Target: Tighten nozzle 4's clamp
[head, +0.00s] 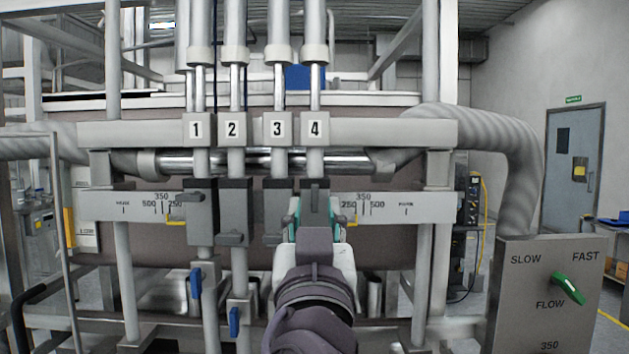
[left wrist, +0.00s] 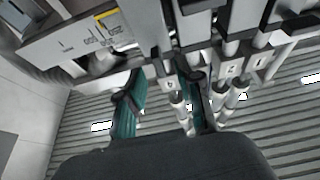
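Nozzle 4's clamp (head: 316,203) is a dark grey block with a small handle at its upper front. It hangs on the column below the number 4 plate (head: 315,129). My left gripper (head: 317,218) is open in front of the clamp, with one teal finger showing on each side of it. My gripper and wrist hide the clamp's lower part. In the left wrist view the open fingers (left wrist: 161,98) stand apart, with the number 4 plate (left wrist: 170,85) seen between them. I cannot tell whether a finger touches the clamp. My right gripper is not in view.
The clamps of nozzle 3 (head: 278,210), nozzle 2 (head: 233,208) and nozzle 1 (head: 200,222) stand close to the left. A scale bar (head: 390,206) runs to the right. A control panel with a green flow knob (head: 568,289) stands at the lower right.

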